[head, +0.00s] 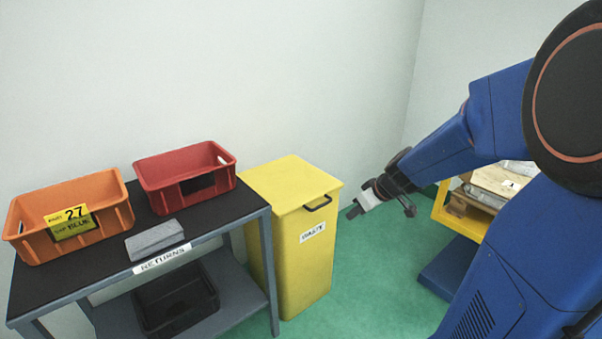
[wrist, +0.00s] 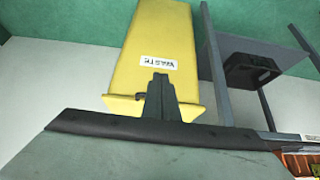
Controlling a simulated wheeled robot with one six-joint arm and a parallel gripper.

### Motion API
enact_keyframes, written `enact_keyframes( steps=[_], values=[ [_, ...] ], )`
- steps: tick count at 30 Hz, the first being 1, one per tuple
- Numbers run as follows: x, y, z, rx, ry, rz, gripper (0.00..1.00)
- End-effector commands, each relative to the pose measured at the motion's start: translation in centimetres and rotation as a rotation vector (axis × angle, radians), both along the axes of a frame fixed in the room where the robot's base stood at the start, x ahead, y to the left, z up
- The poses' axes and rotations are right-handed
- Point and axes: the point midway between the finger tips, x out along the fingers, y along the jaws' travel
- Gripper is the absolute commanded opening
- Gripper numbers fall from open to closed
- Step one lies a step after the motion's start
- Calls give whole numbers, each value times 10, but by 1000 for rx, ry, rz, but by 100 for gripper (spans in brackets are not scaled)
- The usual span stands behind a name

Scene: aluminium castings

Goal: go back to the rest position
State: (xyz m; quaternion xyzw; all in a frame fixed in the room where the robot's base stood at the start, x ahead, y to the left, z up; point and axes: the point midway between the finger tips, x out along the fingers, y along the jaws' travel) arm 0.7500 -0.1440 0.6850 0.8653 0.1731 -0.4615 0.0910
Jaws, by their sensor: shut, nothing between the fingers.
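My gripper (head: 357,207) hangs in the air to the right of the yellow waste bin in the head view, apart from it. Its fingers are together with nothing between them. In the wrist view the dark fingers (wrist: 160,95) stand out in front of the bin. My blue arm reaches in from the right side of the head view.
The lidded yellow bin (head: 285,240) stands beside a table labelled RETURNS (head: 110,238). On it are an orange crate (head: 110,219), a red crate (head: 165,182) and a grey block (head: 155,240). A black crate (head: 178,318) sits below. A yellow-framed stand (head: 452,215) holds parcels. Green floor (head: 375,290) is clear between.

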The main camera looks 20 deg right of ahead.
Motion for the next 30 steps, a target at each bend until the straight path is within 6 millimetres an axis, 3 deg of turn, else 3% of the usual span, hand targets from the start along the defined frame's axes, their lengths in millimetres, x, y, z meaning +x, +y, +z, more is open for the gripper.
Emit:
enact_keyframes(
  steps=[4, 8, 18, 24, 30],
  values=[
    [-4, 5, 4, 3, 2, 1, 0],
    [-21, 22, 16, 16, 16, -2, 0],
    [-105, 75, 53, 35, 106, -62, 0],
    [-159, 88, 65, 20, 151, -136, 0],
    [-210, 88, 72, -8, 175, -240, 0]
  ],
)
